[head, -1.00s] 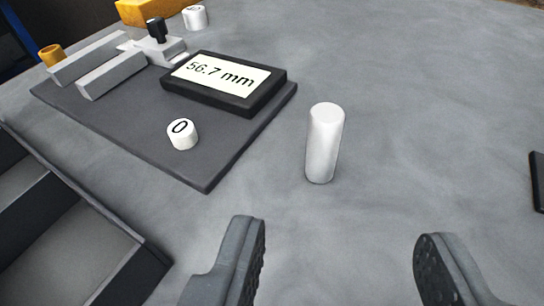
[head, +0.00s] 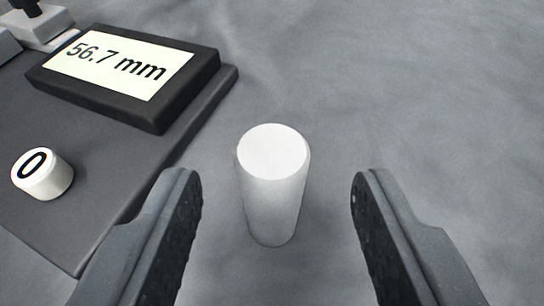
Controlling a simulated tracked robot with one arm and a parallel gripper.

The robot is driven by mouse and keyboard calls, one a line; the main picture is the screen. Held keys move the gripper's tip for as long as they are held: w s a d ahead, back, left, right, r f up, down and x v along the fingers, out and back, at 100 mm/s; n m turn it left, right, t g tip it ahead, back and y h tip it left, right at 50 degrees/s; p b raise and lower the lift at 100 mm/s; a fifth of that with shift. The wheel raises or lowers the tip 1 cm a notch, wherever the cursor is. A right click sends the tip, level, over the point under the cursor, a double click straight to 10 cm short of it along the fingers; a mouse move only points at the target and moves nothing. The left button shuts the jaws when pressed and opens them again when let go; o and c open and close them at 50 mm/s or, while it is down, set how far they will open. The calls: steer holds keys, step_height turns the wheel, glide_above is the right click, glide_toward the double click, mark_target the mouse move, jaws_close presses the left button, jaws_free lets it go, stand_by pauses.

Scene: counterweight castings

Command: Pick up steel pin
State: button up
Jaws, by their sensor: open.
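The steel pin (head: 272,195) is a pale, almost white cylinder standing upright on the grey surface, near the middle of the head view. My gripper (head: 277,185) is open, with one dark padded finger on each side of the pin. There is a visible gap between the pin and both fingers in the picture. Nothing is held. Whether the fingertips are level with the pin or still above it, I cannot tell.
At left, a dark plate (head: 90,165) carries a black display (head: 122,75) reading 56.7 mm and a white button (head: 41,173) marked 0. The left finger appears close to the plate's edge. The grey surface (head: 430,90) behind and right is clear.

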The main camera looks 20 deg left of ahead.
mark_target(277, 202)
steer(key=shift+x, duration=1.7)
jaws_close()
